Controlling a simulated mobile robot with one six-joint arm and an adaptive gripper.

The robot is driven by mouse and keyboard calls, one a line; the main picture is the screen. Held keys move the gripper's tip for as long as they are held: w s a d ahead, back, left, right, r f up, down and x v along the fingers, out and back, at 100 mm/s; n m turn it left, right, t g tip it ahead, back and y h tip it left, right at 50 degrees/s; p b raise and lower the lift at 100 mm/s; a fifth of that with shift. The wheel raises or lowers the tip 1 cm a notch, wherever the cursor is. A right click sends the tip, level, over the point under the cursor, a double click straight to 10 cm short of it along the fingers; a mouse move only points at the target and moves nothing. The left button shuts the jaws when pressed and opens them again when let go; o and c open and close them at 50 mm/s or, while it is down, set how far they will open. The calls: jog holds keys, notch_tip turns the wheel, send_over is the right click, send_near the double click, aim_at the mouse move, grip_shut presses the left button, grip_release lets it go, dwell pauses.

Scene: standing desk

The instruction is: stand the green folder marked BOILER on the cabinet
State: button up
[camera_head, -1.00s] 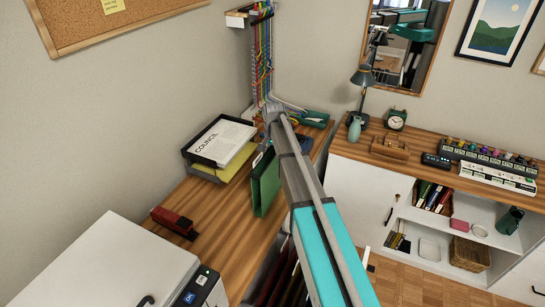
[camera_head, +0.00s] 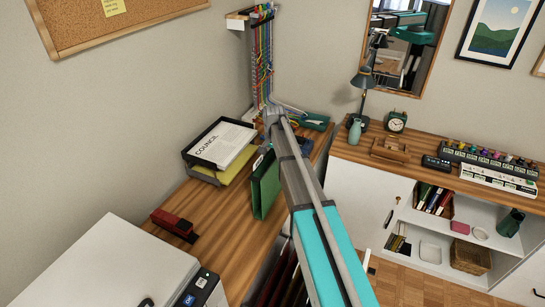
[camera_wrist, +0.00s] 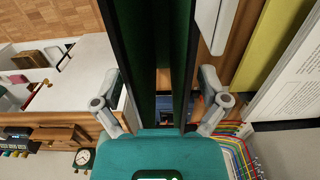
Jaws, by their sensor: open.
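A green folder (camera_head: 265,184) stands upright on the wooden desk (camera_head: 215,215), right of the paper trays. No BOILER label can be read on it. In the wrist view the dark green folder (camera_wrist: 150,55) runs up between the two fingers of my gripper (camera_wrist: 160,88). The fingers are spread, one on each side, with visible room beside the folder. In the head view my arm hides most of the gripper above the folder. The white cabinet with a wooden top (camera_head: 345,140) stands on the right, along the back wall.
Paper trays (camera_head: 205,172), a red stapler (camera_head: 174,222) and hanging cables (camera_head: 262,60) are near the folder.

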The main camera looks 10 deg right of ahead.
jog(key=shift+r, duration=0.1)
notch_tip(320, 180, up, 12)
jog(key=p, duration=1.2)
jog(key=shift+s, duration=0.1)
dwell(0.7)
jog(key=s+n, duration=0.7)
jog(key=s, duration=2.2)
jog(key=shift+a, duration=0.15)
notch_tip(320, 180, down, 5)
jog(key=b, duration=0.4)
jog(key=shift+b, duration=0.4)
